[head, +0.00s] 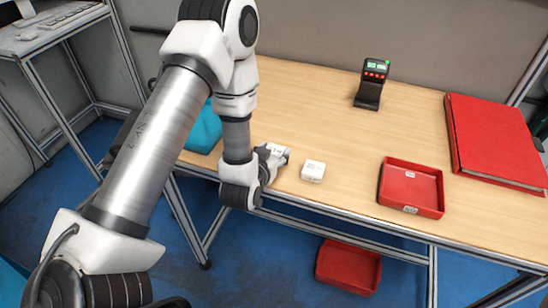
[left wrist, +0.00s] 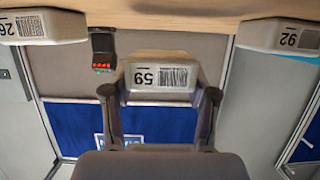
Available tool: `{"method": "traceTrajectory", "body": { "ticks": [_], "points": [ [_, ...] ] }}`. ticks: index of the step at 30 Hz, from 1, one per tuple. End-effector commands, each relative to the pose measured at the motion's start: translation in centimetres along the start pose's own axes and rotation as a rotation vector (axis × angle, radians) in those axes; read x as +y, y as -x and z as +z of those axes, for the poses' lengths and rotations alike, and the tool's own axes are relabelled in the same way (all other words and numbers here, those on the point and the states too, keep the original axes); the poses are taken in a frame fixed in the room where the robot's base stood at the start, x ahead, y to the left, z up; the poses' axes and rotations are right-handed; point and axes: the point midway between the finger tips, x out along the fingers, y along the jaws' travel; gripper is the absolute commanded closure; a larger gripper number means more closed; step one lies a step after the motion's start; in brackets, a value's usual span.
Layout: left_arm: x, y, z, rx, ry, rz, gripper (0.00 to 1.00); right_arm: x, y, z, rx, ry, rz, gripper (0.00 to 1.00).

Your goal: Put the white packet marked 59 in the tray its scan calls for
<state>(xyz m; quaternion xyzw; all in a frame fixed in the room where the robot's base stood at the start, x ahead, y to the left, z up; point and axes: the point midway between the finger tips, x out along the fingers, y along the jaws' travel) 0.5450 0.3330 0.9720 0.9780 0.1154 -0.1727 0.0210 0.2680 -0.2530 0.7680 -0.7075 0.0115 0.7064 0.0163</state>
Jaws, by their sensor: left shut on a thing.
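The white packet marked 59 (left wrist: 158,77) is between the two fingers of my left gripper (left wrist: 160,95), its number and barcode facing the wrist camera. In the head view my left gripper (head: 266,165) is low near the table's front edge, shut on the packet (head: 278,150), which is partly hidden by the gripper. A red tray (head: 432,213) lies on the table to the right. Another red tray (head: 348,267) is lower down, below the table's front edge. The scanner (head: 368,92) stands at the back with a lit green display, too small to read; it also shows in the wrist view (left wrist: 102,50).
Another white packet (head: 313,171) lies just right of the gripper. In the wrist view, labelled packets are at the left (left wrist: 40,28) and right (left wrist: 285,38). A large flat red object (head: 495,140) lies at the right. A teal thing (head: 205,130) is behind my arm. The table's middle is clear.

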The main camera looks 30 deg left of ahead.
Motion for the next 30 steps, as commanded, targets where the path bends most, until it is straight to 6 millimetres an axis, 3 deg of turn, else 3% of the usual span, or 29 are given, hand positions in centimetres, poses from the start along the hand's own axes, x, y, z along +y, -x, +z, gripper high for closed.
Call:
{"method": "traceTrajectory", "body": {
  "ticks": [2,4,7,17,18,20,30],
  "points": [
    [-0.5,-1.2,-0.8,0.003,0.001,-0.002,0.9,0.0,0.9,0.0,-0.001,0.0,0.0,0.6],
    [-0.4,-1.7,1.0,-0.005,-0.005,0.0,0.9,0.0,1.2,0.0,0.0,0.0,0.0,0.6],
    [-0.4,-2.1,2.1,-0.001,-0.003,-0.001,0.9,0.0,2.0,0.0,-0.001,0.0,0.0,0.6],
    [-0.4,-2.5,3.0,0.001,0.0,-0.001,0.9,0.0,1.4,0.0,-0.001,0.0,0.0,0.6],
    [-0.4,-2.4,2.9,0.001,0.0,-0.001,0.35,0.0,1.5,0.0,-0.001,0.0,0.0,0.6],
    [-0.4,-2.4,2.9,0.0,0.0,-0.001,0.17,0.0,1.6,0.0,-0.001,0.0,0.0,0.6],
    [-0.4,-2.5,3.2,0.0,-0.001,-0.001,0.17,0.0,1.4,0.0,-0.001,0.0,0.0,0.6]
  ]
}}
